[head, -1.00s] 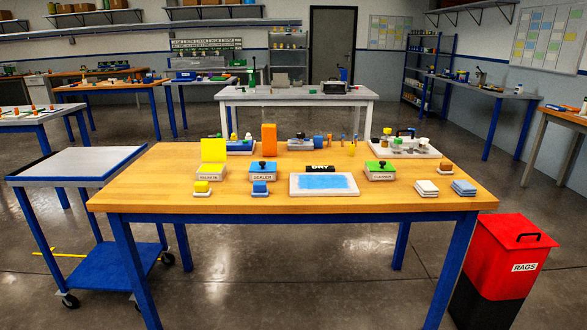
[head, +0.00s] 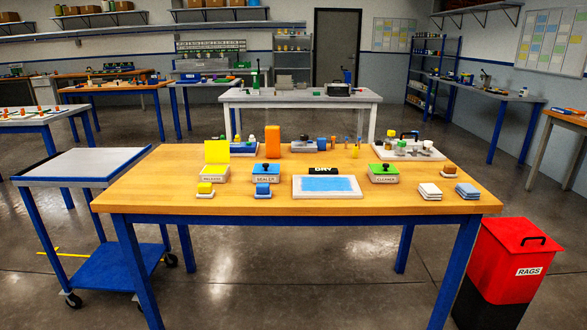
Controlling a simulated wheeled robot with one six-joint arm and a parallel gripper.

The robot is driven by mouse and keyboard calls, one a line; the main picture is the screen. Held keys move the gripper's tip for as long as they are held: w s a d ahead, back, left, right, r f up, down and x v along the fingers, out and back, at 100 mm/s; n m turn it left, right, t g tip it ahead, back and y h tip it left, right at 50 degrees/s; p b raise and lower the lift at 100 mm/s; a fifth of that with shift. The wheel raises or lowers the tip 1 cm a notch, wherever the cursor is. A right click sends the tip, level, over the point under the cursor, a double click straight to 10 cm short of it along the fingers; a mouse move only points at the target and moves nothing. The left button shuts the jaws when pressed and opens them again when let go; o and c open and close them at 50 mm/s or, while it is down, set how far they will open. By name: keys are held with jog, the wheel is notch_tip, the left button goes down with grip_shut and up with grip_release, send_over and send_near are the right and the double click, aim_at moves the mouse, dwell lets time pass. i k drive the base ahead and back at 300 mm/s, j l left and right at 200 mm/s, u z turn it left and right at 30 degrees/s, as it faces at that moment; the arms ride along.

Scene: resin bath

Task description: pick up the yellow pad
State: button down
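The yellow pad (head: 205,188) is a small block on a small white coaster near the front left of the wooden table (head: 330,206). It sits just in front of a box (head: 214,177) whose yellow lid stands open. A similar blue pad (head: 263,189) lies to its right on its own white coaster. My gripper is not in the head view, so its opening and place cannot be seen.
The blue-lidded sealer box (head: 266,174), a white tray with a blue surface (head: 327,186) and the green-lidded cleaner box (head: 384,173) stand to the right. A blue cart (head: 85,163) is left of the table. A red rag bin (head: 505,265) is at right.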

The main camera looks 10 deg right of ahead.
aim_at(204, 191)
jog(key=i+l, duration=0.1)
jog(key=k, duration=0.15)
jog(key=i+j+u, duration=0.1)
jog(key=i, duration=0.25)
jog(key=i+j+u, duration=0.1)
jog(key=i+j, duration=0.15)
jog(key=i+j+u, duration=0.1)
jog(key=j, duration=0.2)
jog(key=i+l, duration=0.1)
jog(key=i, duration=0.2)
jog(key=z, duration=0.05)
